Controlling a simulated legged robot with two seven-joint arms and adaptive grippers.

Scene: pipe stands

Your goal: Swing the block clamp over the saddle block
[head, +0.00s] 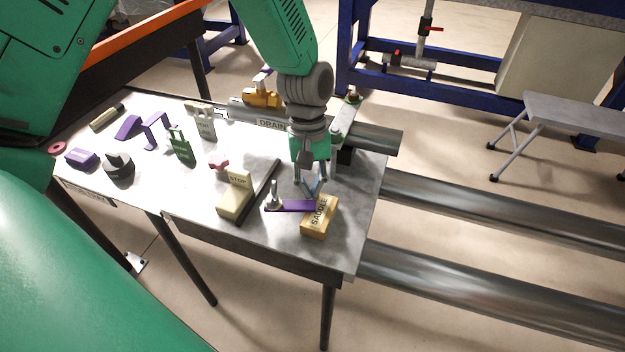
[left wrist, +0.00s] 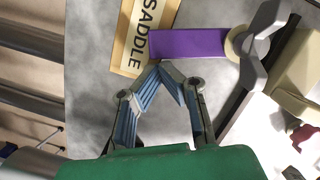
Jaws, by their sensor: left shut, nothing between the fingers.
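The saddle block (head: 317,224) is a tan block lettered SADDLE near the table's front right corner; it also shows in the left wrist view (left wrist: 124,50). The block clamp is a purple bar (head: 291,206) with a grey knob (head: 273,202) at its left end. In the left wrist view the purple bar (left wrist: 190,44) reaches from the knob (left wrist: 264,38) to the block, and its free end overlaps the block's near edge. My left gripper (head: 312,191) is shut and empty, its fingertips (left wrist: 162,70) beside the bar's free end. My right gripper is out of view.
A cream STOP block (head: 235,195) and a dark bar (head: 258,192) stand left of the clamp. A pipe (head: 375,139) lies along the table's back. Purple, green and black parts sit on the left. Bare tabletop (head: 355,195) lies right of the block.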

